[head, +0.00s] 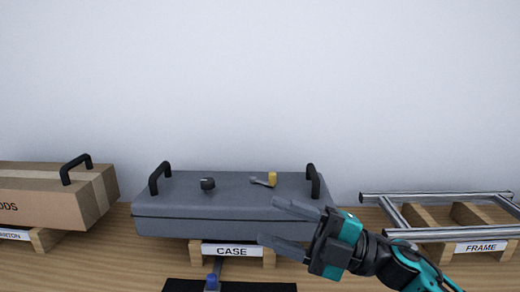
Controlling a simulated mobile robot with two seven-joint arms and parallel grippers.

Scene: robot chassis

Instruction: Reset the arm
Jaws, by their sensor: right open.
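My right gripper (282,223) comes in from the lower right on a teal and black arm. Its two grey fingers point left and are spread apart with nothing between them. It hangs in front of the right part of a grey case (180,207). Whether it touches the case cannot be told. My left gripper is not in view.
The case has two black handles and stands on a wooden support labelled CASE (232,250). A cardboard carton (45,208) stands at the left. A metal frame (435,197) rests on wooden blocks at the right. A dark mat (250,287) lies at the front.

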